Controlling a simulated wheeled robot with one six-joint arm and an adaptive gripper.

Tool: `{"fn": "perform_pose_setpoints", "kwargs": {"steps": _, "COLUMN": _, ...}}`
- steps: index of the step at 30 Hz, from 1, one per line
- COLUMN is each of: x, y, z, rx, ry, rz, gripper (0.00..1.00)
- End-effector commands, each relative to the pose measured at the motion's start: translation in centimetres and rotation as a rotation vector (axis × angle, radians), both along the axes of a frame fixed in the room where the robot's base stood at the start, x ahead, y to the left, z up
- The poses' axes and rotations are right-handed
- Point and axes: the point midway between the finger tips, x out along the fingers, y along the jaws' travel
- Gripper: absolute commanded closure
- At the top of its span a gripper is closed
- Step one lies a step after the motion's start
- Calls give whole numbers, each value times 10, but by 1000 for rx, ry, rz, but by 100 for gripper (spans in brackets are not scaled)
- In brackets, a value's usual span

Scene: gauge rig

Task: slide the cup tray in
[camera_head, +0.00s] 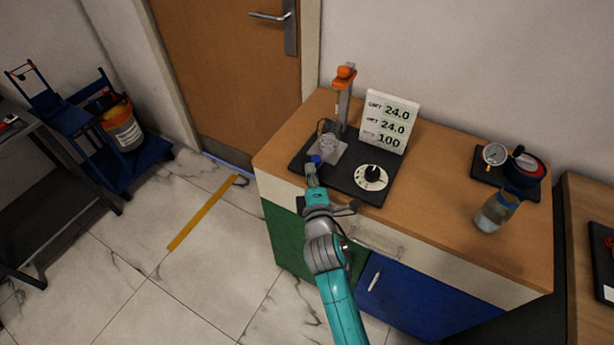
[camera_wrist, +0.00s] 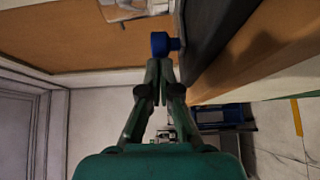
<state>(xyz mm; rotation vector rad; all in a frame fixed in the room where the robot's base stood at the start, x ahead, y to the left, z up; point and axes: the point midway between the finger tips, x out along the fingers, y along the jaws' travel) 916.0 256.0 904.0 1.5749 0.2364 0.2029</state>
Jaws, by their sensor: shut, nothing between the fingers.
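The cup tray (camera_head: 334,157) is a light grey plate at the left of the black base (camera_head: 351,182) on the cabinet. A clear cup (camera_head: 328,143) stands on it, below the orange-topped post (camera_head: 345,85). A blue knob (camera_head: 315,160) shows at the tray's front; it also shows in the wrist view (camera_wrist: 160,43). My gripper (camera_head: 311,172) is at the front left of the base, just before the knob. In the wrist view its fingertips (camera_wrist: 158,66) are closed together right by the knob; I cannot tell whether they touch it. The tray itself is not clear in that view.
A gauge (camera_head: 495,154) and a jar (camera_head: 495,212) stand further right on the cabinet top. The wooden top between them is clear.

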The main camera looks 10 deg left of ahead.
Motion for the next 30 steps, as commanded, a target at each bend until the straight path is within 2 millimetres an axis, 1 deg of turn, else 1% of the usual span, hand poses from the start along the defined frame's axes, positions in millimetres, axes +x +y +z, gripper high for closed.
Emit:
{"fn": "perform_pose_setpoints", "kwargs": {"steps": 9, "x": 3, "y": -1, "z": 0, "rx": 1, "ry": 0, "rz": -1, "gripper": 100}}
{"fn": "perform_pose_setpoints", "kwargs": {"steps": 11, "x": 9, "y": -3, "z": 1, "rx": 0, "ry": 0, "rz": -2, "gripper": 100}}
{"fn": "perform_pose_setpoints", "kwargs": {"steps": 15, "x": 31, "y": -11, "z": 1, "rx": 1, "ry": -1, "rz": -2, "gripper": 100}}
{"fn": "perform_pose_setpoints", "kwargs": {"steps": 19, "x": 44, "y": -16, "z": 1, "rx": 1, "ry": 0, "rz": -2, "gripper": 100}}
{"fn": "perform_pose_setpoints", "kwargs": {"steps": 30, "x": 48, "y": -18, "z": 2, "rx": 0, "ry": -2, "rz": -3, "gripper": 100}}
